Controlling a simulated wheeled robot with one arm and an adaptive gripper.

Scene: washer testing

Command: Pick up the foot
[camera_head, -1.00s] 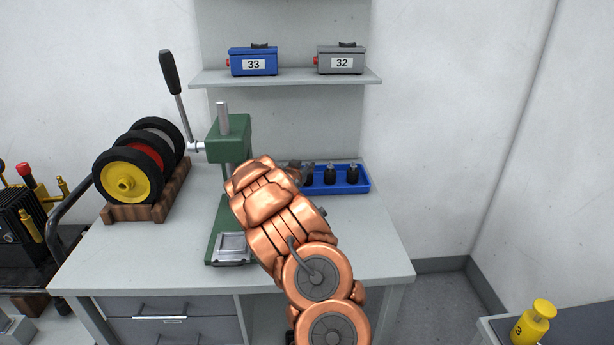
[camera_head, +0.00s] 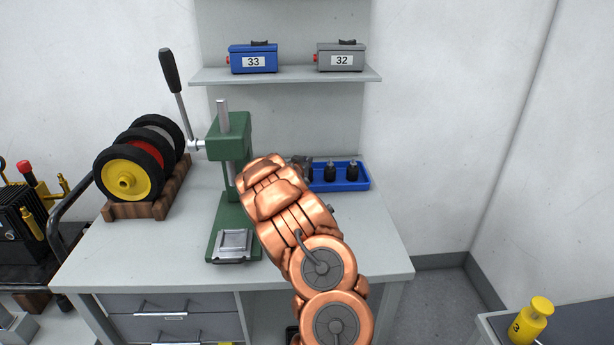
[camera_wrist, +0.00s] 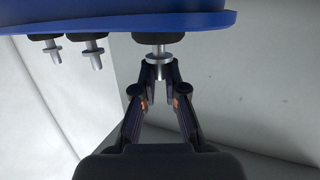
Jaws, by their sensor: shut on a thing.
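The foot, a black rubber piece with a metal stem, shows in the wrist view (camera_wrist: 160,40) at the blue tray. My gripper (camera_wrist: 160,68) is shut on its metal stem, the fingertips just beyond the stem's flange. In the head view the gripper (camera_head: 302,165) is mostly hidden behind my copper arm, at the left end of the blue tray (camera_head: 350,187). Two more feet stand upright in the tray, a middle one (camera_head: 330,173) and a right one (camera_head: 352,172). The held foot still appears to be at the tray; I cannot tell if it is lifted.
A green press (camera_head: 228,140) with a lever stands left of my arm on the workbench (camera_head: 150,260). Several wheels (camera_head: 125,180) sit in a wooden rack at the left. A shelf (camera_head: 290,77) above holds a blue box (camera_head: 253,59) and a grey box (camera_head: 340,57). The bench's right front is clear.

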